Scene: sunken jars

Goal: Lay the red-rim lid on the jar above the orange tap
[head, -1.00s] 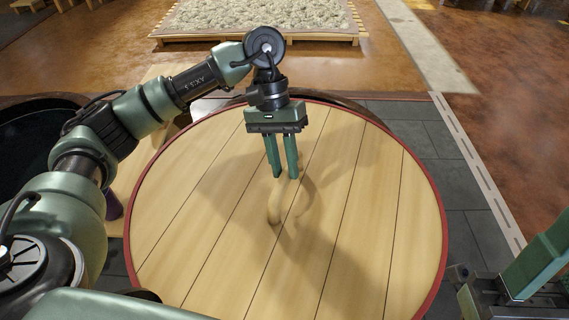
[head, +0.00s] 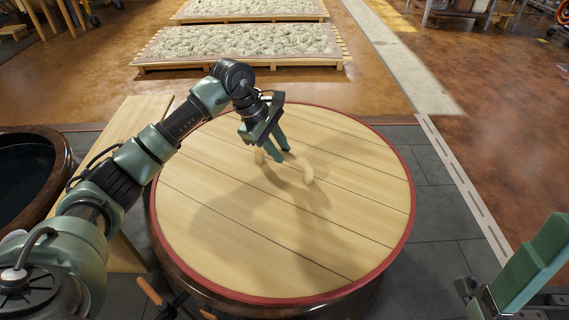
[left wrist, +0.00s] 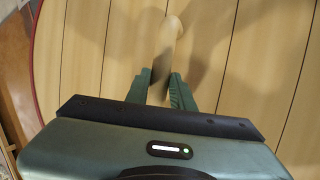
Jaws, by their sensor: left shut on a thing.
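The red-rim lid (head: 350,225) is a large round disc of pale planks with a red edge and a curved wooden handle (head: 307,172). My left gripper (head: 272,155) is shut on this handle, which also shows between the fingers in the left wrist view (left wrist: 172,35). The lid covers a brown jar (head: 215,287), whose dark side shows below the lid's front and left edge. I cannot tell whether the lid touches the jar's rim. Orange tap parts (head: 151,291) show low at its front left. My right gripper (head: 520,270) is partly in view at the lower right.
An open jar (head: 62,185) with a dark inside stands at the far left. A pale wooden board (head: 122,130) lies between the jars. Grey floor tiles (head: 445,215) are clear on the right. Pallets with pale, lumpy contents (head: 235,43) lie behind.

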